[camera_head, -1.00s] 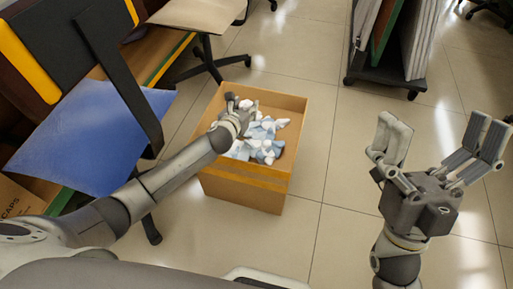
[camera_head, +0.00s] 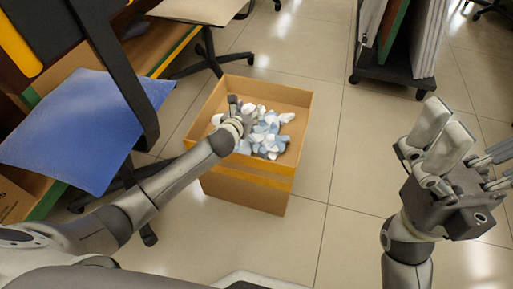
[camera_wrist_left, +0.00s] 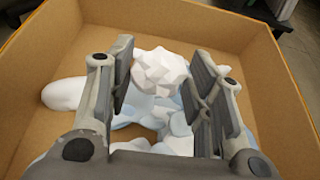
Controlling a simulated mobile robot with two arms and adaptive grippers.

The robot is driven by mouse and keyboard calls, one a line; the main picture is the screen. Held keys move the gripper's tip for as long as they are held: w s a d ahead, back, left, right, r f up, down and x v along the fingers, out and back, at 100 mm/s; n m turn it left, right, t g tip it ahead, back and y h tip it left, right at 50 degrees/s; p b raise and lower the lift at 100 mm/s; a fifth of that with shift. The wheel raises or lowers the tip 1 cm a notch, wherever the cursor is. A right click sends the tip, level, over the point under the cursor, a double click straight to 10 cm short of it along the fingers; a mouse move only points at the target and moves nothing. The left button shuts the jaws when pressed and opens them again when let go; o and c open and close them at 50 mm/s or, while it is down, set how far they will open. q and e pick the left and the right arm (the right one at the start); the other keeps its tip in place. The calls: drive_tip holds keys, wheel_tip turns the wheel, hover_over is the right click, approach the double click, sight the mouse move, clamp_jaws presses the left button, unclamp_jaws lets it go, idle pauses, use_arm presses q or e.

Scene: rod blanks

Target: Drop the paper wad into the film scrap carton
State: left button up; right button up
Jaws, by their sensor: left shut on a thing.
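The film scrap carton (camera_head: 245,190) is an open brown box on the floor, with several white and pale blue crumpled scraps (camera_head: 268,132) inside. My left gripper (camera_head: 236,112) reaches over its left side. In the left wrist view the white, faceted paper wad (camera_wrist_left: 160,72) sits between the two fingers of my left gripper (camera_wrist_left: 160,80), shut on it, above the scraps and within the carton's walls (camera_wrist_left: 215,25). The head view does not clearly show the wad. My right gripper (camera_head: 475,150) is open and empty at the right, away from the carton.
A blue cushion-like sheet (camera_head: 88,128) is at the left, by a wooden desk or shelf. A chair base (camera_head: 212,60) stands behind the carton. A dark wheeled rack with upright panels (camera_head: 395,72) stands at the back right. The tiled floor right of the carton is clear.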

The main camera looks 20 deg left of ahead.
use_arm(q)
drive_tip(key=o, duration=0.8)
drive_tip(key=shift+c, duration=0.2)
drive_tip(key=shift+s, duration=0.15)
drive_tip(key=v, duration=1.1)
drive_tip(key=shift+s+r, duration=0.15)
drive_tip(key=shift+s, duration=0.25)
